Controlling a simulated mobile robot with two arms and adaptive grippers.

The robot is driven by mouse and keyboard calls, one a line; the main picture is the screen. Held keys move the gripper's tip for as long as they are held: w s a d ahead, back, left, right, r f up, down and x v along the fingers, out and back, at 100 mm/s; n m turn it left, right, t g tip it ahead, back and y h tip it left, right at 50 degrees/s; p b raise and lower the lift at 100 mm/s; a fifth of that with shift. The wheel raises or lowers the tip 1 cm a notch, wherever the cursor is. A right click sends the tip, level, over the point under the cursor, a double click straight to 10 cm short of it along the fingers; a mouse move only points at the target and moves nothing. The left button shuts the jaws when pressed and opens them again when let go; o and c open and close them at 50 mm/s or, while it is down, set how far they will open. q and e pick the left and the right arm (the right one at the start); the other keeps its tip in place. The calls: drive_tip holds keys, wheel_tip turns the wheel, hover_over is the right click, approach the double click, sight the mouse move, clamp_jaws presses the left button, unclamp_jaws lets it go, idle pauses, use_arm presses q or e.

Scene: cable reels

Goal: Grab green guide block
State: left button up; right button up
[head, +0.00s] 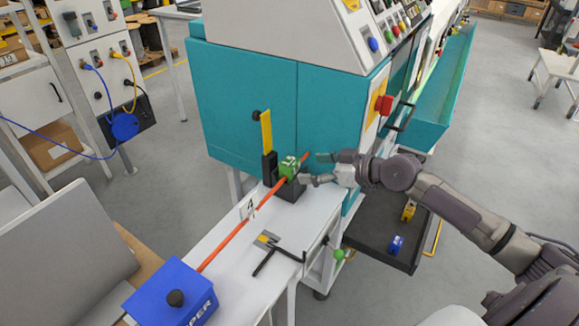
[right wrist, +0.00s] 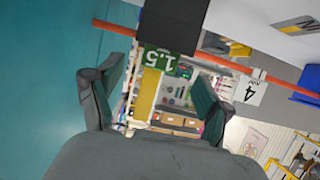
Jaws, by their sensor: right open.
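The green guide block (head: 289,168) sits on a black base (head: 291,190) on the white bench, with an orange cable (head: 228,240) running to it. In the right wrist view the block (right wrist: 162,60) shows "1.5" on its face and lies ahead, between the directions of the two fingers. My right gripper (head: 310,168) is open just to the right of the block; it also shows in the right wrist view (right wrist: 152,88). Nothing is between its fingers, and I cannot tell whether it touches the block. My left gripper is not in view.
A teal machine (head: 245,110) stands close behind the block. A yellow upright (head: 266,131) rises beside it. A blue box (head: 172,293) and a black T-handled tool (head: 277,255) are on the bench. A dark tray (head: 371,245) lies below my right arm.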

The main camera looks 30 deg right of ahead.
sight(297, 166)
drive_tip(key=shift+x, duration=1.2)
drive_tip(key=shift+w+a+r+p, duration=0.1)
drive_tip(key=shift+w+a+p, duration=0.15)
drive_tip(key=shift+p, duration=0.35)
drive_tip(key=p+x, duration=0.1)
drive_tip(key=x, duration=0.2)
drive_tip(key=shift+w+a+p, duration=0.15)
drive_tip(key=shift+w+p, duration=0.2)
drive_tip(key=shift+p, duration=0.05)
drive_tip(key=shift+w+a+f, duration=0.2)
drive_tip(key=shift+w+f, duration=0.1)
drive_tip(key=shift+s, duration=0.1)
drive_tip(key=c, duration=0.3)
clamp_jaws()
